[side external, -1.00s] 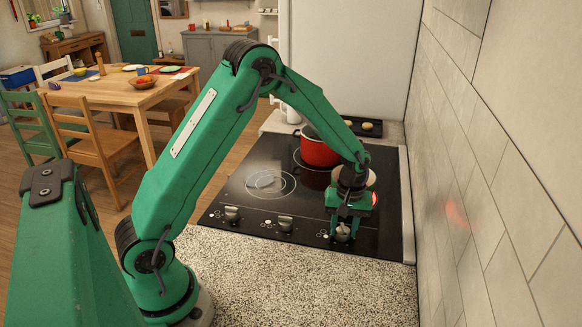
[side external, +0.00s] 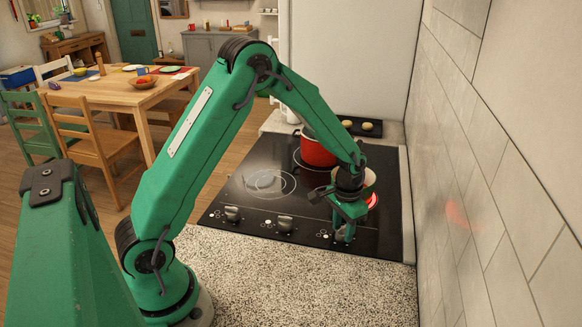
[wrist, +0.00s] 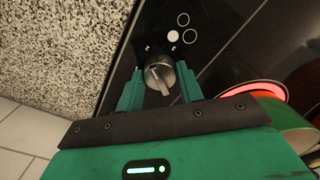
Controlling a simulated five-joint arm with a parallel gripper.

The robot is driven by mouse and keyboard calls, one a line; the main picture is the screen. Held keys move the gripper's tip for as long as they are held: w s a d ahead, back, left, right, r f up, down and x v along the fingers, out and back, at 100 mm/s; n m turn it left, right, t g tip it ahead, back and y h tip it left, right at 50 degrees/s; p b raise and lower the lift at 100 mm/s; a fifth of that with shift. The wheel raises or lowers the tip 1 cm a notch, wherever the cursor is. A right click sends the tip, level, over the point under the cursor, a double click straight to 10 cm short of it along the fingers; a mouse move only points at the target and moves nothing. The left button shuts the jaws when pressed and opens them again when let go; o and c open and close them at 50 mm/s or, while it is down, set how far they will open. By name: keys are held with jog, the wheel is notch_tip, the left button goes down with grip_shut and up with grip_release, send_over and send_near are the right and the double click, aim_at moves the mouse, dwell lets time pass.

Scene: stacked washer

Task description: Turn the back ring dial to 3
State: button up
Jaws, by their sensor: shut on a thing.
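A metal dial (wrist: 158,73) stands on the black cooktop (wrist: 120,78) between the fingers of my gripper (wrist: 159,76). My gripper is shut on this dial, one finger on each side. In the side external view my gripper (side external: 343,234) comes down on the rightmost dial of the front row and mostly hides it. Circle marks (wrist: 174,37), one filled white, lie beside the held dial. Small marks around its edge are too small to read. Two more dials, the left one (side external: 232,213) and the middle one (side external: 285,223), stand free.
A ring glows red (side external: 372,199) beside my gripper, with a pan (side external: 369,178) over it, partly hidden. A red pot (side external: 318,150) stands behind. A tray (side external: 361,126) lies at the back. The speckled counter (side external: 290,275) in front is clear. A tiled wall (side external: 480,160) stands right.

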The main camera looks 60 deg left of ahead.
jog(key=m, duration=0.5)
jog(key=shift+d+m, duration=0.2)
jog(key=shift+m, duration=0.2)
jog(key=m, duration=0.5)
jog(key=shift+t, duration=0.3)
jog(key=shift+s+m, duration=0.1)
jog(key=shift+m, duration=0.2)
jog(key=o, duration=1)
jog(key=shift+a, duration=0.1)
jog(key=shift+r, duration=0.1)
